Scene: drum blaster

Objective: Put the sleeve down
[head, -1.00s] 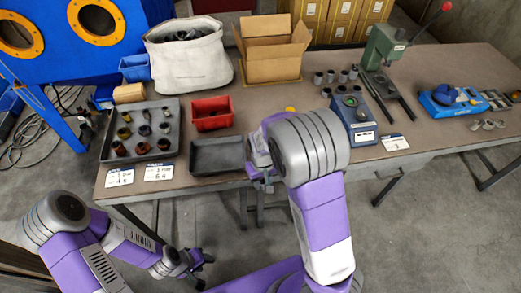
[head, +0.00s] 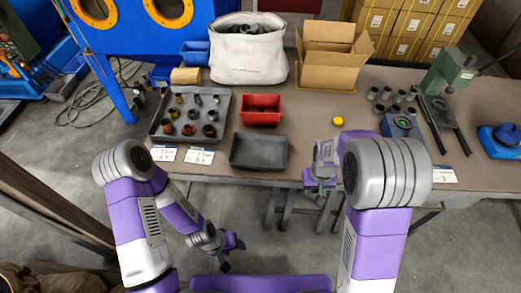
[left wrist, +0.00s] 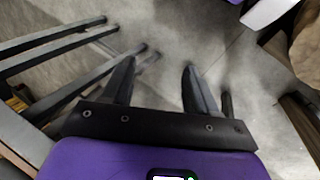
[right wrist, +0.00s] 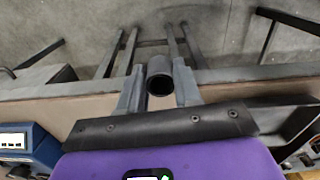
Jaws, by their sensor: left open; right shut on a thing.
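My right gripper (right wrist: 159,88) is shut on a grey cylindrical sleeve (right wrist: 160,75), whose dark open end shows between the fingers. In the head view my right gripper (head: 320,192) is at the bench's front edge, right of an empty dark tray (head: 258,152); the sleeve is too small to make out there. In the right wrist view the sleeve appears against the bench edge and the floor. My left gripper (head: 230,247) hangs low in front of the bench, over the floor. In the left wrist view its fingers (left wrist: 158,85) are apart with nothing between them.
A dark tray (head: 226,133) with several sleeves stands left on the bench, beside a red bin (head: 261,119). Several grey sleeves (head: 385,94) stand near a blue device (head: 400,122) and a green press (head: 450,72). Bare bench (head: 305,125) lies right of the red bin.

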